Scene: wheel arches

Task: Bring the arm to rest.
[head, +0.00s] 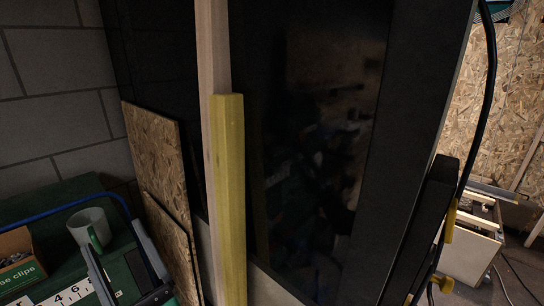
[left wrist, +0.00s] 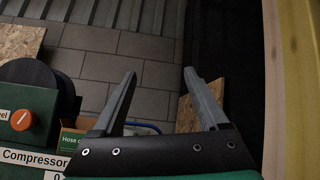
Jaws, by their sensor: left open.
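My left gripper (head: 113,235) is at the lower left of the head view, by the green bench with the mug and box. In the left wrist view its two grey fingers (left wrist: 160,72) stand apart with nothing between them. The jaws are open and empty. Beyond them the left wrist view shows a grey tiled surface and, at right, a chipboard edge and a dark panel. My right gripper is not in view.
A grey mug (head: 88,226) and a hose clips box (head: 20,265) are left of the gripper. Chipboard sheets (head: 153,150) and a yellow post (head: 230,200) stand to its right. A green unit with an orange knob (left wrist: 22,119) is at left in the wrist view.

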